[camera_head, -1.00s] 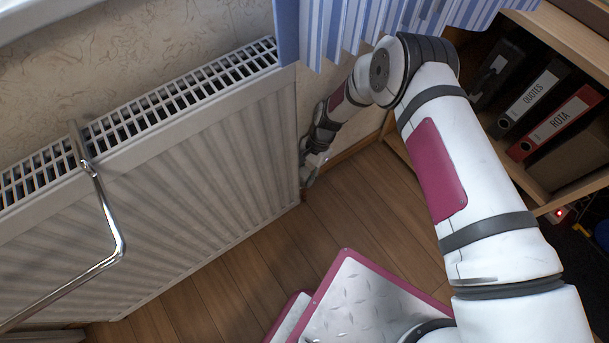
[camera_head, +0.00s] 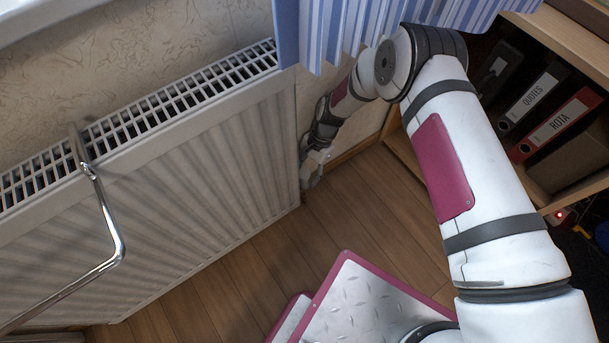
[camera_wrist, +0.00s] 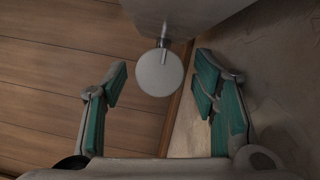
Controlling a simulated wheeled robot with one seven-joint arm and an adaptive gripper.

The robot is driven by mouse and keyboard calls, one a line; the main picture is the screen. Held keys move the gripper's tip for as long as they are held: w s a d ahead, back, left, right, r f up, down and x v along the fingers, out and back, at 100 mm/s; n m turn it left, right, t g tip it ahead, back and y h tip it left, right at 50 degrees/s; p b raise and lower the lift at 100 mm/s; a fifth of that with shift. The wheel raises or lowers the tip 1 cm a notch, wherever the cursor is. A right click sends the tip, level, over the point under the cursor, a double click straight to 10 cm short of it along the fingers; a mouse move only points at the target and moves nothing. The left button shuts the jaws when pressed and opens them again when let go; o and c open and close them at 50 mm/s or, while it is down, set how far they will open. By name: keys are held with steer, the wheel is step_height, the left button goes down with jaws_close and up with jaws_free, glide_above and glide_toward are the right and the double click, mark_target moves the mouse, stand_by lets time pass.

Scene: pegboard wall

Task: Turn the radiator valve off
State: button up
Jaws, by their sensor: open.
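The radiator valve shows in the wrist view as a round white knob (camera_wrist: 160,73), with a pale bar mark near its top. It sits at the lower edge of the white radiator (camera_head: 190,180). My gripper (camera_wrist: 160,92) is open, with its teal-padded fingers apart on the left and right of the knob. Neither finger visibly touches it. How far the fingers reach along the knob I cannot tell. In the head view my gripper (camera_head: 312,176) is low beside the radiator's right end, and the valve is not clearly visible there.
The patterned wall (camera_head: 372,112) stands close behind my gripper. A blue striped curtain (camera_head: 340,28) hangs above my forearm. A wooden shelf with binders (camera_head: 565,122) is on the right. A bent chrome rail (camera_head: 112,225) is at the left. Wooden floor (camera_head: 345,215) lies open below.

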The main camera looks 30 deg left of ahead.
steer(key=a+v, duration=0.1)
steer(key=v, duration=0.8)
steer(key=shift+w+d+r, duration=0.15)
steer(key=shift+d+r, duration=0.25)
steer(key=shift+d, duration=0.1)
steer(key=shift+c, duration=0.4)
